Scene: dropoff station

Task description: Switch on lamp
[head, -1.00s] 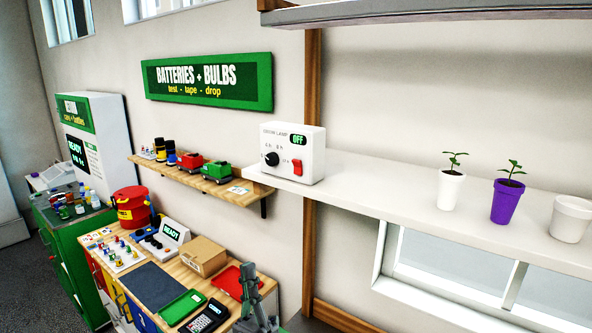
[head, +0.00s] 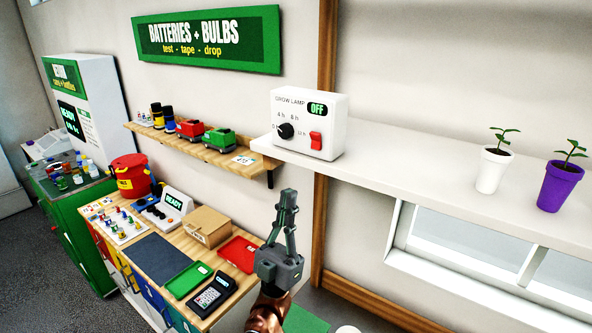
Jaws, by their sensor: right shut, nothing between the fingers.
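The grow lamp control box (head: 308,123) is white and stands at the left end of the white shelf. Its display (head: 317,109) reads OFF. A black dial (head: 285,131) with hour marks is on the left of its face. A red rocker switch (head: 315,141) is on the right of its face. My right gripper (head: 287,197) points up, shut and empty, below the box and apart from it. My left gripper is not in view.
The white shelf (head: 420,160) carries a white pot (head: 493,170) and a purple pot (head: 559,186) with seedlings. A wooden shelf (head: 235,164) with toy trucks lies left of the box. A cluttered workbench (head: 205,262) is below. Room in front of the box is clear.

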